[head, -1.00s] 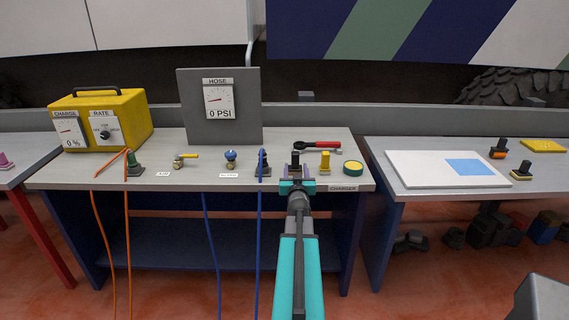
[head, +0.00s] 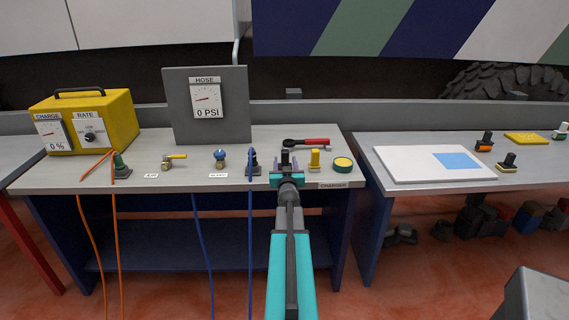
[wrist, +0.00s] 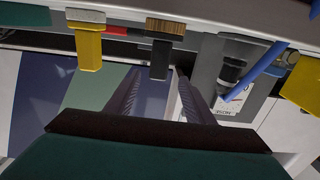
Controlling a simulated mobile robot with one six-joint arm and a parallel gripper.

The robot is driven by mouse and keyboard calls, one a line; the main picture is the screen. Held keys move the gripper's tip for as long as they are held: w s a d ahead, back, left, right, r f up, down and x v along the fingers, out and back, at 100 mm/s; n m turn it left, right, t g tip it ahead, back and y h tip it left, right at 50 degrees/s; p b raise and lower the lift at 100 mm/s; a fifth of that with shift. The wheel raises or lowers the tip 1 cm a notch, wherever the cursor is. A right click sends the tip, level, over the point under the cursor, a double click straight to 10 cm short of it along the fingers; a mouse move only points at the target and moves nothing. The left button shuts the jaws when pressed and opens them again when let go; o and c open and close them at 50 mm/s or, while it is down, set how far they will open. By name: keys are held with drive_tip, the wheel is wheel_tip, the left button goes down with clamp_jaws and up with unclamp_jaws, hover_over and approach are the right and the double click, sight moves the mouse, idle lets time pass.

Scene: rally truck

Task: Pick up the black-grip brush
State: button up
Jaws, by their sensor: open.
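A brush with a black grip (wrist: 161,60) and brown bristles shows upper centre in the wrist view, in which the scene appears upside down. In the head view its dark grip (head: 286,156) stands upright on the middle bench, partly hidden behind my gripper. My gripper (head: 286,164) is open at the bench's front side. In the wrist view the open fingers (wrist: 160,72) reach toward the brush, and the black grip lies between their tips. I cannot tell whether either finger touches it.
A yellow-handled tool (head: 315,159) stands close right of the brush. A dark fitting with a blue hose (head: 252,160) stands close left. A red-handled ratchet (head: 306,142) lies behind. Two other black-handled items (head: 485,141) (head: 507,162) are on the right table (head: 400,195).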

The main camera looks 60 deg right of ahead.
sight(285, 156)
drive_tip(key=shift+p+x, duration=0.55)
drive_tip(key=shift+x, duration=2.3)
drive_tip(key=shift+d, duration=0.1)
drive_tip(key=shift+p+x, duration=0.9)
drive_tip(key=shift+x, duration=1.6)
drive_tip(key=shift+r, duration=0.1)
drive_tip(key=c, duration=1.1)
drive_tip(key=shift+r, duration=0.1)
